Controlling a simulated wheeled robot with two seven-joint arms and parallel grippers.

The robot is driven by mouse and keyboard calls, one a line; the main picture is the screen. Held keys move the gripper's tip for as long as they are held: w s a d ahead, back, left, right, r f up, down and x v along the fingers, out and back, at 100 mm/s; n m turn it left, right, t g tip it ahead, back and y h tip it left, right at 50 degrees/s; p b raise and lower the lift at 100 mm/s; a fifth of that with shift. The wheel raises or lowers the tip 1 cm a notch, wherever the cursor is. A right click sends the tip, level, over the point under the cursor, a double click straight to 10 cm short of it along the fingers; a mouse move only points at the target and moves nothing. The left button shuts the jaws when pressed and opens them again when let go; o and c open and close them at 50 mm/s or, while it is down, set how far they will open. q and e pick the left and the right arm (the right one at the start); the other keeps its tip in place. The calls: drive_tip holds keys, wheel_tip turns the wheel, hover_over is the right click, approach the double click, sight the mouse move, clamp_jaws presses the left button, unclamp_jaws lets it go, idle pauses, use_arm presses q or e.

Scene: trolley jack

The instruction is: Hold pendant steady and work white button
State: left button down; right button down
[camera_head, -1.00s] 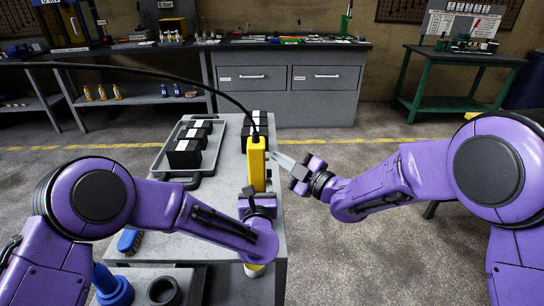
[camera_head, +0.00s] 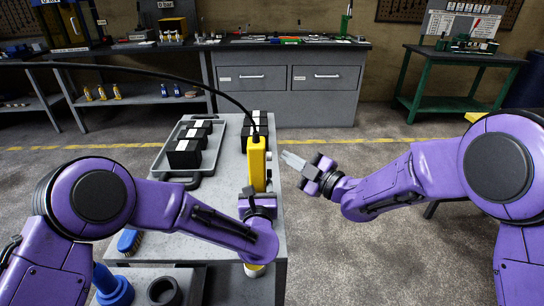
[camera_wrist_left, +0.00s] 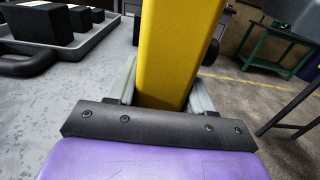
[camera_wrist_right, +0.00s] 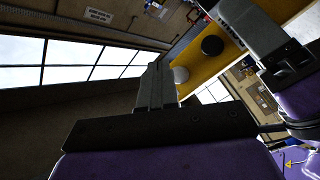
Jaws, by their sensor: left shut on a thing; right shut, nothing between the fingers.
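The yellow pendant (camera_head: 256,163) hangs upright from a black cable at the right edge of the grey table. My left gripper (camera_head: 258,193) is shut around its lower part, and the left wrist view shows the yellow body (camera_wrist_left: 177,45) between the fingers. My right gripper (camera_head: 286,157) is shut and empty, a short gap to the right of the pendant. In the right wrist view, the white button (camera_wrist_right: 181,75) shows beside my shut fingers (camera_wrist_right: 156,85), partly hidden by them. A black button (camera_wrist_right: 212,45) is on the same yellow face (camera_wrist_right: 205,70).
A grey tray (camera_head: 211,160) with black blocks (camera_head: 184,154) lies on the table (camera_head: 228,218), left of the pendant. More black blocks (camera_head: 247,135) stand just behind the pendant.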

drive_tip(key=shift+d, duration=2.35)
idle(2.1)
drive_tip(key=d, duration=0.3)
drive_tip(key=shift+d, duration=0.4)
drive_tip(key=shift+a, duration=0.1)
drive_tip(key=a, duration=0.8)
drive_tip(key=shift+a, duration=0.3)
drive_tip(key=shift+a, duration=0.1)
idle(1.4)
